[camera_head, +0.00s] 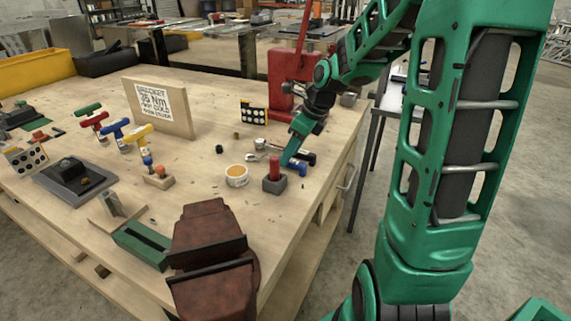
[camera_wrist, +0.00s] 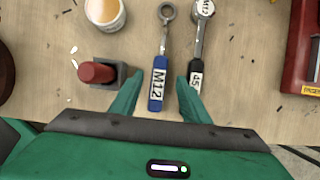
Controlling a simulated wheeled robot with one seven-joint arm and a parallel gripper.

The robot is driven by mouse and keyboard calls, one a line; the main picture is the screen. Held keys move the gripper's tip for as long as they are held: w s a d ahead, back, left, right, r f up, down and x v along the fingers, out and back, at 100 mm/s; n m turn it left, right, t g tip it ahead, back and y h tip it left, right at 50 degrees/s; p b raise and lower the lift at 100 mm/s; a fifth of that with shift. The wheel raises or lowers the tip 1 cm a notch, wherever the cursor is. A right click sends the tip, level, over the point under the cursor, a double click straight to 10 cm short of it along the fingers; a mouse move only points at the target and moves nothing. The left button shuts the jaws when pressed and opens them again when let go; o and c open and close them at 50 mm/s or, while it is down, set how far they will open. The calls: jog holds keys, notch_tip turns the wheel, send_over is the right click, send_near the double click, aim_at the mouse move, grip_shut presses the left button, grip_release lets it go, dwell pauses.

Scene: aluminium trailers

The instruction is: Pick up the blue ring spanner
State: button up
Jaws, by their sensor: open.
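The blue ring spanner (camera_wrist: 157,84) lies on the bench in the wrist view, its ring end up and its blue handle with an M12 label toward me. My gripper (camera_wrist: 160,88) is open, with one green finger on each side of the blue handle's end. Whether the fingers touch it or are at its height, I cannot tell. A black-handled tool (camera_wrist: 198,62) with a round M12 head lies close to the right of it. In the head view my gripper (camera_head: 286,162) is low over the bench's right part, and the arm partly hides the spanner.
A red-topped grey block (camera_wrist: 97,72) stands just left of my left finger. A white tub (camera_wrist: 105,12) is beyond it. A red press (camera_head: 285,85) stands behind on the bench (camera_head: 190,95). A dark red vise (camera_head: 210,250) is at the front edge.

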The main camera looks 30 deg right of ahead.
jog(key=shift+x, duration=1.9)
jog(key=shift+s, duration=0.1)
grip_shut()
